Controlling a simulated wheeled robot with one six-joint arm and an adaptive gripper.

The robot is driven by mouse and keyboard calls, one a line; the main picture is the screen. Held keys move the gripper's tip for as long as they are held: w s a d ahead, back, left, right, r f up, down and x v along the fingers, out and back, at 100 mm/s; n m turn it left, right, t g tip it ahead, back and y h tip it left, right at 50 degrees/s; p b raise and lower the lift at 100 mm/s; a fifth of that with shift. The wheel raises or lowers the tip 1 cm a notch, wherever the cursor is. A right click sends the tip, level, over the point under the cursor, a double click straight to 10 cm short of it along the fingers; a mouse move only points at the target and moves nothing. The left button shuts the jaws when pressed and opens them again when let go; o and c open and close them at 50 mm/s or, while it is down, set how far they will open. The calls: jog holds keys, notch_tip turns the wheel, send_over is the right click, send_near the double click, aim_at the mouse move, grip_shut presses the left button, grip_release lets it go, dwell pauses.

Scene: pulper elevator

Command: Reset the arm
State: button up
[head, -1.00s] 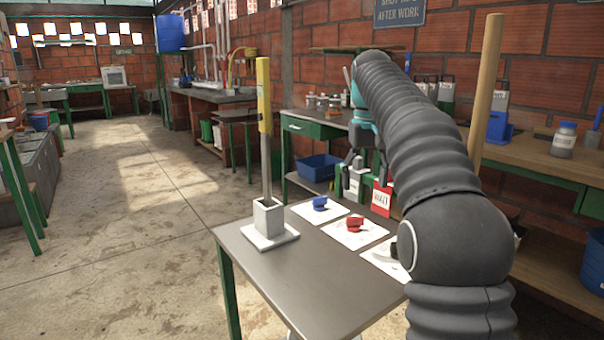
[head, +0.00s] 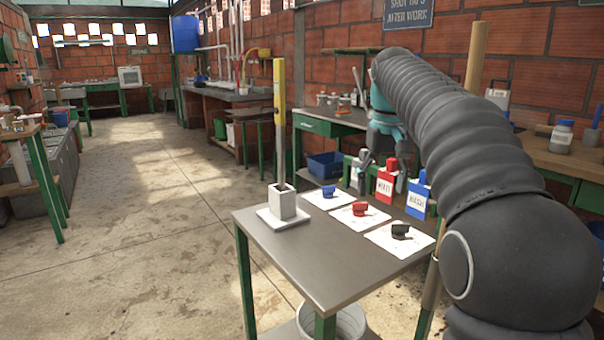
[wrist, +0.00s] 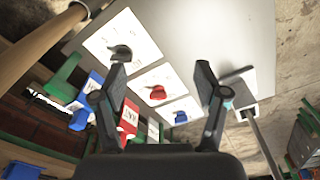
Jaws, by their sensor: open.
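My gripper (head: 382,178) hangs open and empty beyond the far edge of the small metal table (head: 290,255) in the head view; its fingers are partly in front of the hanging tags. In the wrist view my gripper (wrist: 161,75) shows its two fingers spread wide, with nothing between them. My arm arches in from the right and hides part of the workbench. On the table, a blue piece (head: 328,191), a red piece (head: 360,209) and a black piece (head: 401,231) each lie on a white card.
A yellow-topped upright bar (head: 280,110) stands in a grey square holder (head: 282,203) at the table's left. A red tag (head: 385,184) and a blue tag (head: 417,200) stand behind the table. A wooden pole (head: 475,60) rises at right. The floor at left (head: 150,220) is clear.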

jog(key=s+f+t, duration=0.2)
jog(key=s+f, duration=0.7)
jog(key=s, duration=0.5)
jog(key=s+f+t, duration=0.2)
jog(key=s+f, duration=0.7)
jog(key=s, duration=0.5)
jog(key=shift+s+a+f+m+t, duration=0.2)
jog(key=shift+s+f+m+t, duration=0.2)
